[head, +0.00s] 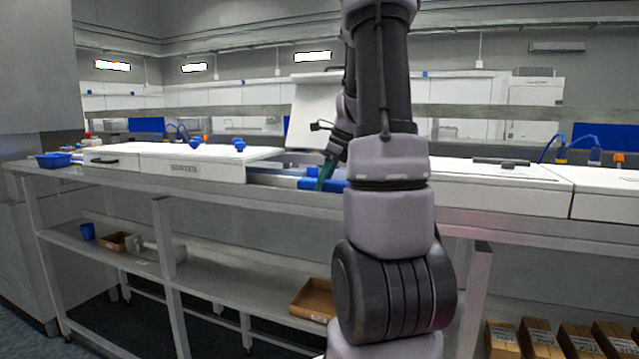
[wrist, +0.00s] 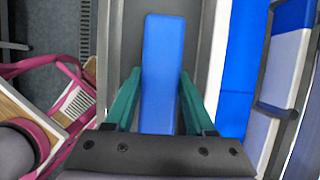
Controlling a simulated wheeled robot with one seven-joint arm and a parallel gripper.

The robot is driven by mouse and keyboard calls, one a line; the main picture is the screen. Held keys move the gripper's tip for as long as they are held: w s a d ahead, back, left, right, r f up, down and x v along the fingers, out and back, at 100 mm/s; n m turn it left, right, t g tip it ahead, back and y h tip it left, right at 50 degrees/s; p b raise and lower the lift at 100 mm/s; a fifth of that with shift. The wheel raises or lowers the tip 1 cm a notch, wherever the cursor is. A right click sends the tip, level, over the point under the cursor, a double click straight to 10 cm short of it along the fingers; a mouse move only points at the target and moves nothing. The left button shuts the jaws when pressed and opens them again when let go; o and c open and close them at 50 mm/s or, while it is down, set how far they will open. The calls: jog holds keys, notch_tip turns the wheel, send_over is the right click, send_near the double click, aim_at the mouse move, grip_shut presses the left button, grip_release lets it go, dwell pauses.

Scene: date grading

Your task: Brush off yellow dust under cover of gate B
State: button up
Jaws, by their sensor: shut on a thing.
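In the wrist view, my gripper (wrist: 158,80) has its teal fingers on both sides of a long blue block (wrist: 163,60), which may be a brush, and is shut on it. The block points along a grey channel (wrist: 122,30) of the line. In the head view, my gripper (head: 327,172) reaches down into the open section of the line, partly hidden by my arm. A white cover (head: 313,112) stands raised behind it; I cannot read a gate letter on it. I see no yellow dust, and the block's underside is hidden.
A closed white cover (head: 190,152) lies left of the opening, and another (head: 500,180) lies to the right. A blue tray (head: 53,160) sits at the bench's left end. The lower shelf (head: 230,272) holds a brown box (head: 314,299). Several cardboard boxes stand below right.

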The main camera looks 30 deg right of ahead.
aim_at(304, 179)
jog(key=shift+s+d+r, duration=0.15)
jog(key=shift+s+d, duration=0.55)
jog(key=shift+s, duration=0.2)
jog(key=shift+w+a+f, duration=0.1)
jog(key=shift+w+a, duration=0.8)
jog(key=shift+w, duration=0.25)
jog(key=shift+w+a+f, duration=0.1)
jog(key=shift+w+a, duration=0.8)
jog(key=shift+w, duration=0.2)
jog(key=shift+w+a+f, duration=0.1)
jog(key=shift+w+a, duration=0.8)
jog(key=shift+w, duration=0.25)
jog(key=shift+w+a+r, duration=0.1)
jog(key=shift+w+a, duration=0.65)
jog(key=shift+w, duration=0.2)
jog(key=shift+r, duration=0.1)
notch_tip(304, 179, up, 12)
